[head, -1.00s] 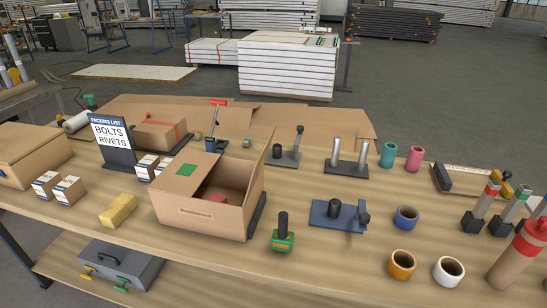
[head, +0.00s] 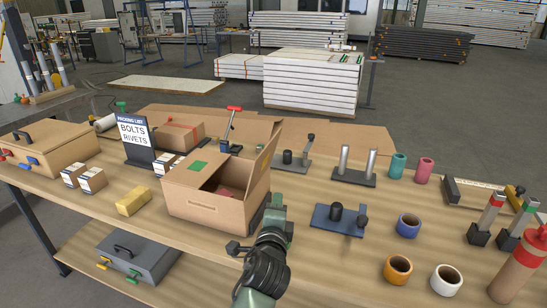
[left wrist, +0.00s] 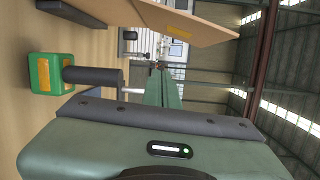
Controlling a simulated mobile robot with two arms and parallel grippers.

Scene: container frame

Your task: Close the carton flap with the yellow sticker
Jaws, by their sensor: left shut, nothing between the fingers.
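The cardboard carton (head: 205,205) stands on the workbench. Its left flap with a green sticker (head: 198,166) lies shut, and its right flap (head: 266,150) stands up, tilted outward. A reddish item shows inside through the gap. In the left wrist view a raised cardboard flap (left wrist: 205,24) with a yellow sticker (left wrist: 180,42) fills the top. My left gripper (head: 277,203) is shut and empty, just right of the carton, below the raised flap's top edge. Its fingers (left wrist: 161,75) also show in the left wrist view, apart from the flap. My right gripper is out of view.
A green block with a black handle (left wrist: 45,73) stands close to my left gripper. A blue fixture (head: 338,220) and tape rolls (head: 398,268) lie to the right. A yellow block (head: 133,201) lies left of the carton, and a packing-list sign (head: 134,137) stands behind.

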